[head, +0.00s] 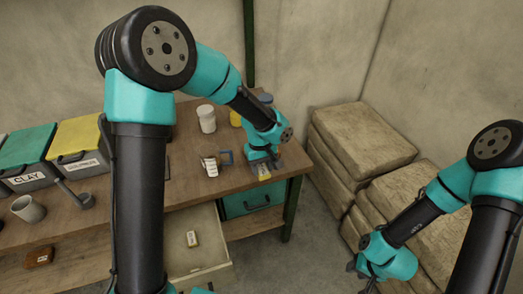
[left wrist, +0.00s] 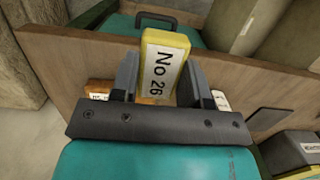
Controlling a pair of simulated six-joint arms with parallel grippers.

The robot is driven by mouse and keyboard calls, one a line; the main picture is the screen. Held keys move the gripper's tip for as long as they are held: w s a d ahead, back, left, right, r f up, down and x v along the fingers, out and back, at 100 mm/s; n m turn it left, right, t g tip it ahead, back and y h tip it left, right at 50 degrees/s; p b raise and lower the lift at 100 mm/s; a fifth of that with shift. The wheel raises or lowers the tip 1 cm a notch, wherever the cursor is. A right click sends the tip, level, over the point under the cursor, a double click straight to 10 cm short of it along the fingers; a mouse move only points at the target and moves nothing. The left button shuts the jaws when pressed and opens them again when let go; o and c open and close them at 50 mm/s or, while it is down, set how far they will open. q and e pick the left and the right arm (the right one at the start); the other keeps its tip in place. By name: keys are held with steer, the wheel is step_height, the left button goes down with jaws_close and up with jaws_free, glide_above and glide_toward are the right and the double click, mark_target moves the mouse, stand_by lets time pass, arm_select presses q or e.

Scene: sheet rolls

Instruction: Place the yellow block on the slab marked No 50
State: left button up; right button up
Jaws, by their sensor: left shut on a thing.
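My left gripper (head: 262,163) is shut on a yellow block (left wrist: 165,62), held near the right end of the wooden table. The block's white label reads No 26 in the left wrist view. The block also shows small at the fingertips in the head view (head: 264,174). I cannot read No 50 on anything. A small pale labelled piece (head: 192,238) lies in the open drawer, and a brown labelled piece (head: 38,257) lies at lower left; their markings are too small to read. My right gripper (head: 364,275) is low at the right, its fingers unclear.
The wooden table (head: 187,150) carries a white jar (head: 206,118), a blue-grey mug (head: 226,157), a grey cup (head: 28,209) and lidded bins, one marked CLAY (head: 27,160). The open drawer (head: 200,262) juts out in front. Stacked sacks (head: 360,140) stand right of the table.

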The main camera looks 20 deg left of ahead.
arm_select(q)
steer(key=w+a, duration=0.1)
steer(key=w, duration=0.4)
steer(key=w+a+f, duration=0.1)
steer(key=w+a, duration=0.1)
steer(key=w, duration=0.3)
steer(key=w+a, duration=0.1)
steer(key=w, duration=0.4)
steer(key=shift+w+a+f, duration=0.2)
steer(key=shift+f, duration=0.05)
steer(key=shift+f, duration=1.75)
steer(key=shift+f, duration=0.15)
steer(key=o, duration=0.9)
